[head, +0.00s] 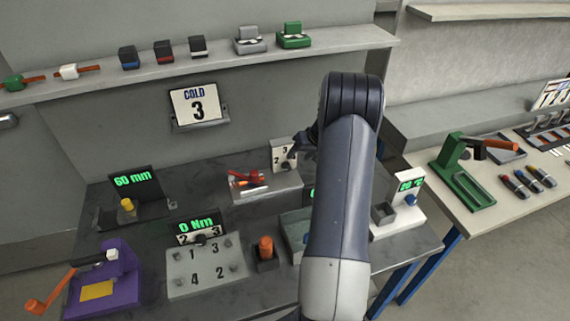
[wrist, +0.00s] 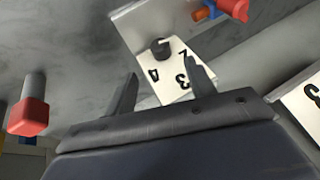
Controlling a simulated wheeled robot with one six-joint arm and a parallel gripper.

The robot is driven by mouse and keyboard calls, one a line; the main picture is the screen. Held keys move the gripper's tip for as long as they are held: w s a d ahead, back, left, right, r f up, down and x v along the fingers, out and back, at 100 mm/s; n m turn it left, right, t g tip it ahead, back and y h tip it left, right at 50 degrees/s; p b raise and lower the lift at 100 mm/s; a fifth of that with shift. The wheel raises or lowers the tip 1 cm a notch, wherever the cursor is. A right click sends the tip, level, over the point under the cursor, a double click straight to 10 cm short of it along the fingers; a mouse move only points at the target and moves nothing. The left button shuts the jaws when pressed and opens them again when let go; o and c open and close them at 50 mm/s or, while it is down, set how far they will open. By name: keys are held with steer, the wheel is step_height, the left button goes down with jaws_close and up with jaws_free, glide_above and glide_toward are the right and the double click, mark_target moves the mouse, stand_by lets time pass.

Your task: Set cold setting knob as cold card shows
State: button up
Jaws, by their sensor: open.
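The cold card (head: 195,104) hangs on the grey wall and reads COLD 3. A white numbered dial plate (head: 278,153) stands at the back of the bench, with 2 and 3 visible in the head view. Which number the knob points to cannot be told. My gripper (wrist: 162,84) is open and empty, with the plate and knob beyond its two fingers.
A tray (head: 265,190) with red and orange items lies below the dial. Left are a 60 mm display (head: 133,181), a 0 Nm display (head: 197,225) and a purple crank fixture (head: 108,285). A shelf (head: 200,62) runs above. A red-tipped post (wrist: 28,118) shows in the wrist view.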

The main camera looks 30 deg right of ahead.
mark_target(290, 166)
steer(key=p+x, duration=0.2)
steer(key=x, duration=0.7)
steer(key=shift+f+p, duration=0.1)
steer(key=shift+p, duration=0.2)
steer(key=c, duration=1)
steer(key=shift+o, duration=0.2)
steer(key=shift+f+b, duration=0.15)
steer(key=shift+b, duration=0.7)
